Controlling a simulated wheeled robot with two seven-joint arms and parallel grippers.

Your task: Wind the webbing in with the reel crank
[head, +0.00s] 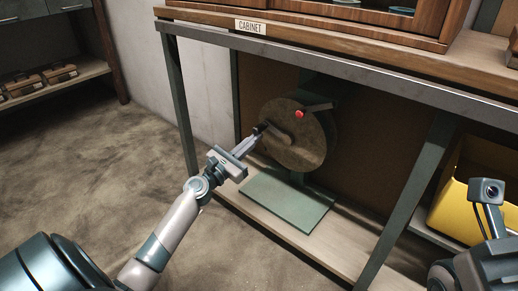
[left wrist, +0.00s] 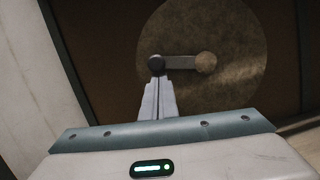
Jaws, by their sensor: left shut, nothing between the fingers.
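The reel (head: 312,150) is a round, brownish disc on a green stand below the shelf top. Its crank arm (head: 280,136) ends in a dark knob (head: 260,128) at the left. In the left wrist view the crank arm (left wrist: 182,63) lies nearly level, with the dark knob (left wrist: 156,65) at its left end. My left gripper (head: 255,137) is shut and empty, its tips at or just short of the knob; I cannot tell whether they touch. A dark lever with a red knob (head: 299,114) sits at the reel's upper part. No webbing can be made out.
The green base plate (head: 287,207) rests on a low wooden shelf. A grey bench edge (head: 330,68) runs above, with legs (head: 181,105) on either side of the reel. A yellow bin (head: 462,180) stands at the right. Open floor lies at the left.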

